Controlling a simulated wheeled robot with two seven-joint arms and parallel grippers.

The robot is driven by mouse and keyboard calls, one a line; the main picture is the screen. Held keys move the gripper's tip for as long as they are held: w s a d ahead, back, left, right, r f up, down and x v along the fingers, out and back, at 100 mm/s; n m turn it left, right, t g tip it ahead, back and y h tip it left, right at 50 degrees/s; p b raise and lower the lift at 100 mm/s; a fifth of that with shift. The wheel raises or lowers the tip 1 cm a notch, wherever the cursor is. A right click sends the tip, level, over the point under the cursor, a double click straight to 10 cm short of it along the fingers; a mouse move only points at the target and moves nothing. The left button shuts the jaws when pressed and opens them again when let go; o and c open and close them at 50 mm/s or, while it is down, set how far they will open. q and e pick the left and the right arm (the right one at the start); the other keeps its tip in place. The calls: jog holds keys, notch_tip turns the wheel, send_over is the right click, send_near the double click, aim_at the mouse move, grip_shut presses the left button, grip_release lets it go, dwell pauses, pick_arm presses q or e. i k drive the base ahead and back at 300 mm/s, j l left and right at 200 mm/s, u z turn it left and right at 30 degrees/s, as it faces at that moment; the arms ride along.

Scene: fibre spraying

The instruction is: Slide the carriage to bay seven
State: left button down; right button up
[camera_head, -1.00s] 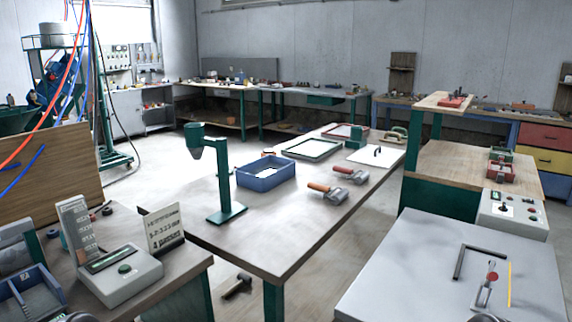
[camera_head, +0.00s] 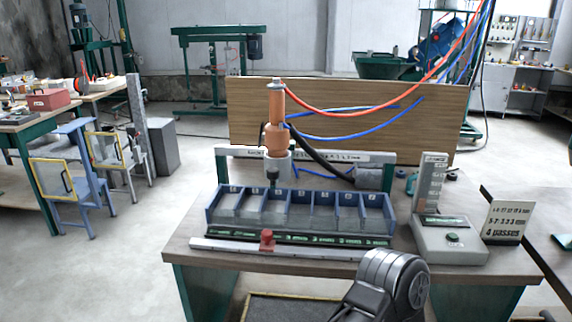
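An orange spray unit (camera_head: 277,112) stands upright in a pale holder on a green rail frame (camera_head: 388,170) behind a blue tray (camera_head: 215,205). The tray is split into several bays in a row. The nozzle hangs over about the third bay from the left. Which of these is the carriage is not marked. A dark grey part of my arm shows at the bottom, right of centre; neither gripper is in view.
Right of the tray stand a grey control box (camera_head: 450,240) and a lettered card (camera_head: 505,222). Red, blue and black hoses run from the spray unit. A wooden panel (camera_head: 345,105) stands behind. The table (camera_head: 205,262) has bare room at its front left.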

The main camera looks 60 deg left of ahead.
aim_at(276, 170)
jog(key=u, duration=1.55)
jog(key=i+l+z, duration=0.15)
jog(key=l, duration=0.15)
jog(key=i+l+z, duration=0.15)
jog(key=l, duration=0.15)
